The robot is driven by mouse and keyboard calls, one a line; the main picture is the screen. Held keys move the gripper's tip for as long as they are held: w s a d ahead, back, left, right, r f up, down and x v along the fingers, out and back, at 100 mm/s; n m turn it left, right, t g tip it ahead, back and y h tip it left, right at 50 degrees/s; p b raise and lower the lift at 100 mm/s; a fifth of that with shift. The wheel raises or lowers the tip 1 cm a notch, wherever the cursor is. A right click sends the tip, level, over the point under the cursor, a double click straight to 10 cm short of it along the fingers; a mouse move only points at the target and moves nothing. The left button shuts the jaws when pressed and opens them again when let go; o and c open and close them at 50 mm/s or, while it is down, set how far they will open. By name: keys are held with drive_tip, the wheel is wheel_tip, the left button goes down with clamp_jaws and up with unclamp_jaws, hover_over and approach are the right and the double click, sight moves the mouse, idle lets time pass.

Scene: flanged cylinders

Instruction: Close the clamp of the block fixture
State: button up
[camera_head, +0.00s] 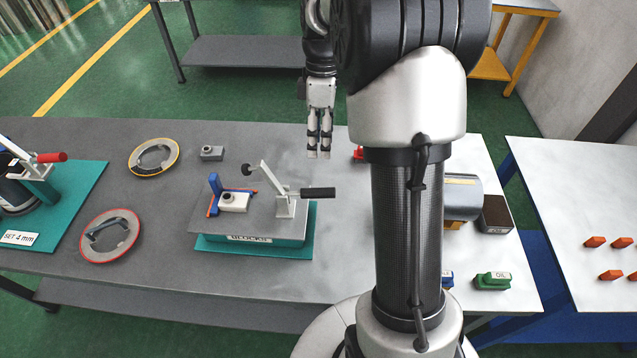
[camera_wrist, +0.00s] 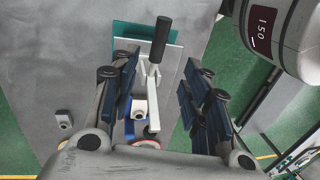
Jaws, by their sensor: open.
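The block fixture (camera_head: 250,228) is a grey plate on a teal base labelled BLOCKS, in the middle of the table. A white block (camera_head: 233,202) lies on it against a blue stop (camera_head: 215,187). The clamp (camera_head: 284,200) has a black handle (camera_head: 318,192) pointing right and level. Its arm is tilted up, with the black pad (camera_head: 247,169) clear above the block. My gripper (camera_head: 319,150) points down behind the fixture, above the table. In the wrist view my gripper (camera_wrist: 163,105) is open and empty, with the clamp handle (camera_wrist: 160,38) seen ahead between the fingers.
A small grey block (camera_head: 211,153) stands behind the fixture. A yellow-rimmed ring (camera_head: 154,157) and a red-rimmed ring (camera_head: 109,236) lie to the left. Another clamp fixture (camera_head: 40,185) is at far left. A dark box (camera_head: 495,214) and green item (camera_head: 492,281) stand right of my arm.

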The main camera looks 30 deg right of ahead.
sight(319, 189)
drive_tip(key=f+b, duration=0.1)
drive_tip(key=f, duration=0.3)
drive_tip(key=s+a+f, duration=0.1)
drive_tip(key=f, duration=0.4)
drive_tip(key=s+f+b, duration=0.1)
drive_tip(key=f, duration=0.4)
drive_tip(key=shift+s+a+f+b, duration=0.1)
drive_tip(key=shift+a+b, duration=0.25)
drive_tip(key=shift+c, duration=0.4)
clamp_jaws()
